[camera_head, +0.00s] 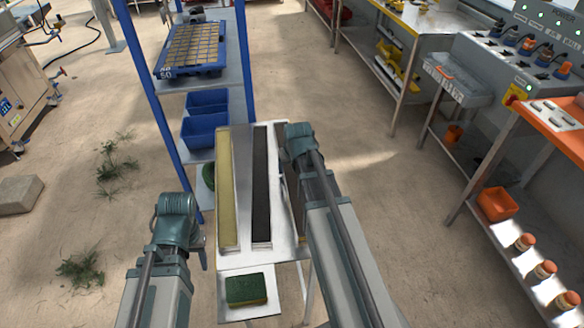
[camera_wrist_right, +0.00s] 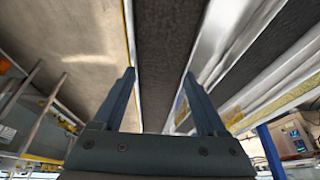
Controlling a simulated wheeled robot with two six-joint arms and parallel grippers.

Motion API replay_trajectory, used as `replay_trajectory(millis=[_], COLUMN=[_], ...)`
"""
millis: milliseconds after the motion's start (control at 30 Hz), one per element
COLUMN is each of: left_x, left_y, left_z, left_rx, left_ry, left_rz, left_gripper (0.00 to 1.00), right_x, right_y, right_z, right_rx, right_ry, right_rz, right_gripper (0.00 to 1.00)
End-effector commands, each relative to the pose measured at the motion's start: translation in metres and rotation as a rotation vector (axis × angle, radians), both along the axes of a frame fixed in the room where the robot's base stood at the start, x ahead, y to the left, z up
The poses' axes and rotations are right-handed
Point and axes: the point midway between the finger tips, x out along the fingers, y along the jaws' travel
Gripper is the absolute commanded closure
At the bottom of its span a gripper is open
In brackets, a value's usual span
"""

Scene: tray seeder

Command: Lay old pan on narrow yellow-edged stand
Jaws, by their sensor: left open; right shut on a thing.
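My right gripper (camera_head: 299,138) is at the far right side of the metal table. The right wrist view shows its two fingers (camera_wrist_right: 166,100) on either side of a long, narrow pan (camera_wrist_right: 166,50) with a dark inside and pale metal rims. The gripper is shut on this pan. A thin yellow edge (camera_wrist_right: 131,45) runs along the pan's left side, seemingly the narrow stand under it; I cannot tell whether they touch. My arm hides most of both in the head view. My left gripper (camera_head: 177,208) is open at the table's near left, its fingers mostly hidden.
The metal table (camera_head: 243,153) carries a yellowish strip (camera_head: 227,190) and a dark strip (camera_head: 262,190). A green sponge (camera_head: 246,289) lies on the near shelf. A blue-posted rack with a seed tray (camera_head: 190,50) stands behind. An orange-topped bench (camera_head: 555,125) is at right; open floor lies between.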

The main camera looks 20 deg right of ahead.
Motion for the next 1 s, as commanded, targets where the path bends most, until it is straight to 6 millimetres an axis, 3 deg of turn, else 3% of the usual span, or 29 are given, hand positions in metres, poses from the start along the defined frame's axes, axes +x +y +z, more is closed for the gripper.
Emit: replay_trajectory(millis=[233, 267, 367, 767, 1000], left_x=[0.0, 0.0, 0.0, 0.0, 0.0], left_y=[0.0, 0.0, 0.0, 0.0, 0.0], left_z=[-0.004, -0.003, -0.003, 0.001, 0.022], left_rx=[0.0, 0.0, 0.0, 0.0, 0.0], left_ry=[0.0, 0.0, 0.0, 0.0, 0.0], left_rz=[0.0, 0.0, 0.0, 0.0, 0.0], left_gripper=[0.5, 0.5, 0.5, 0.5, 0.5], right_x=[0.0, 0.0, 0.0, -0.001, -0.009], right_y=[0.0, 0.0, 0.0, 0.0, 0.002], right_z=[-0.004, -0.003, -0.003, 0.001, 0.022], right_rx=[0.0, 0.0, 0.0, 0.0, 0.0], right_ry=[-0.001, -0.001, -0.001, 0.0, 0.0], right_rz=[0.0, 0.0, 0.0, 0.0, 0.0], right_gripper=[0.81, 0.2, 0.02, 0.0, 0.0])
